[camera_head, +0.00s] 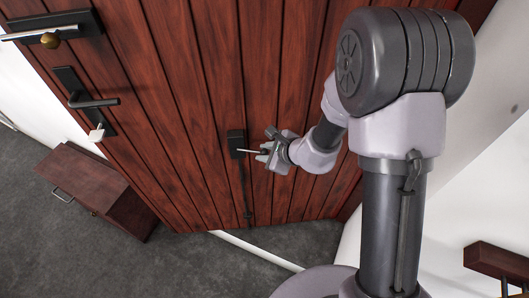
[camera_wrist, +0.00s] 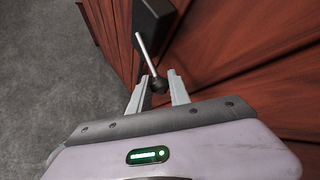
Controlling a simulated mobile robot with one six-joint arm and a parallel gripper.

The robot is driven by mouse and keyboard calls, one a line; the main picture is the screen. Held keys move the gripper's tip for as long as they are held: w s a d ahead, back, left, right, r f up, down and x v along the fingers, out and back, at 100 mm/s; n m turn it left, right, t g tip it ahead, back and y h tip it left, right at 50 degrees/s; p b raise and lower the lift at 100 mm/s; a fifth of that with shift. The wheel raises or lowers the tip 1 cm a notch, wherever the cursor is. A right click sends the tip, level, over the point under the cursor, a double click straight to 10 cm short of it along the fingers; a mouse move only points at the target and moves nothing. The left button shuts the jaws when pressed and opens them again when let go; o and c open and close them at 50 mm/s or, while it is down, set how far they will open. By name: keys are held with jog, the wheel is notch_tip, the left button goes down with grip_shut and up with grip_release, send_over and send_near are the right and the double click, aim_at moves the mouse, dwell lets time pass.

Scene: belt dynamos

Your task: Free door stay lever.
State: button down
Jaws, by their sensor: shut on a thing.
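The door stay lever (camera_head: 247,151) is a thin pale rod on a black plate (camera_head: 236,143) low on the red-brown wooden door (camera_head: 270,75). In the wrist view the lever (camera_wrist: 147,55) slants from its black housing (camera_wrist: 152,18) to a dark round knob (camera_wrist: 158,85) at its end. My gripper (camera_head: 264,154) is at the lever's free end. In the wrist view my gripper (camera_wrist: 159,88) has its two pale fingers on either side of the knob, shut on it. A dark stay rod (camera_head: 244,190) runs down the door from the plate.
A black door handle (camera_head: 95,102) with a pale key tag (camera_head: 98,133) and a long pale bar handle (camera_head: 45,33) are at upper left. A wooden cabinet (camera_head: 95,190) stands on the grey carpet (camera_head: 50,250) at left. A wooden piece (camera_head: 497,262) is at lower right.

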jog(key=shift+w+r, duration=0.1)
jog(key=c, duration=1.2)
grip_release()
jog(key=p+v, duration=0.4)
jog(key=v, duration=1.3)
jog(key=shift+r+p, duration=0.2)
jog(key=shift+p, duration=0.2)
jog(key=shift+d, duration=0.1)
